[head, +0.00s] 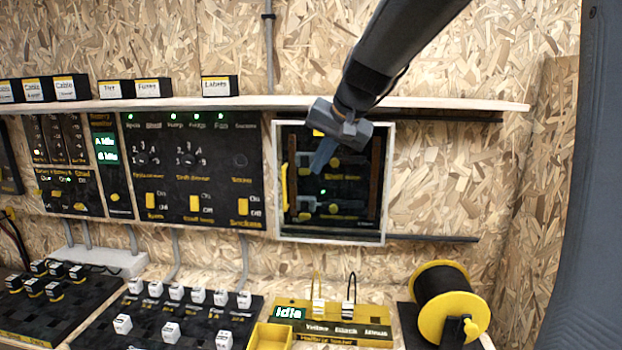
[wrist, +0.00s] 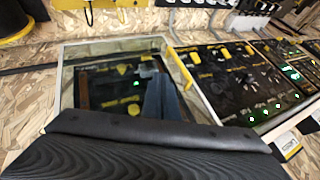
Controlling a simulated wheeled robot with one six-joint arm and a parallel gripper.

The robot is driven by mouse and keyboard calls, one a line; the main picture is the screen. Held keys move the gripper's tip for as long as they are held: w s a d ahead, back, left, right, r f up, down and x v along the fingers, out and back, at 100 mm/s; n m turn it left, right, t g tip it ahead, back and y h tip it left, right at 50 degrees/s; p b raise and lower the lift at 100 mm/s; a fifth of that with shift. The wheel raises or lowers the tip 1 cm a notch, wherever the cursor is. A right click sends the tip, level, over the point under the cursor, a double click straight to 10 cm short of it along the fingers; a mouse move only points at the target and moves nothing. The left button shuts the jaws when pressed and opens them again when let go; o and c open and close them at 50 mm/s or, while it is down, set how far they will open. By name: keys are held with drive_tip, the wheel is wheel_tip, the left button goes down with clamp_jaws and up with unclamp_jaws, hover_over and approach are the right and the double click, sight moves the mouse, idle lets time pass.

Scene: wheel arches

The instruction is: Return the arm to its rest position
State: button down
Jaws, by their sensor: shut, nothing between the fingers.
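My arm (head: 395,55) reaches down from the top of the head view. My gripper (head: 322,158) hangs at its end, in front of the framed glass-fronted panel (head: 330,239) on the wall. The fingers are together with nothing between them. In the wrist view my gripper (wrist: 158,98) shows as dark fingers pointing at the same framed panel (wrist: 70,75), seen upside down. The gripper covers part of the panel, and I cannot tell whether it touches the glass.
A shelf (head: 440,103) with labelled boxes (head: 215,86) runs behind my arm. A switch panel (head: 190,170) is left of the framed panel. Below are a battery tester (head: 330,330), a block tray (head: 90,325) and a yellow cable reel (head: 448,300). Bare wall lies to the right.

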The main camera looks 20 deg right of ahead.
drive_tip(key=s+a+f+n+g+h, duration=0.1)
drive_tip(key=s+f+n+g, duration=0.4)
drive_tip(key=s+f, duration=2)
wheel_tip(320, 180, down, 2)
drive_tip(key=shift+s+a+f+n+g+h, duration=0.2)
drive_tip(key=shift+s+a+n+g+h, duration=0.1)
drive_tip(key=shift+g+h, duration=0.25)
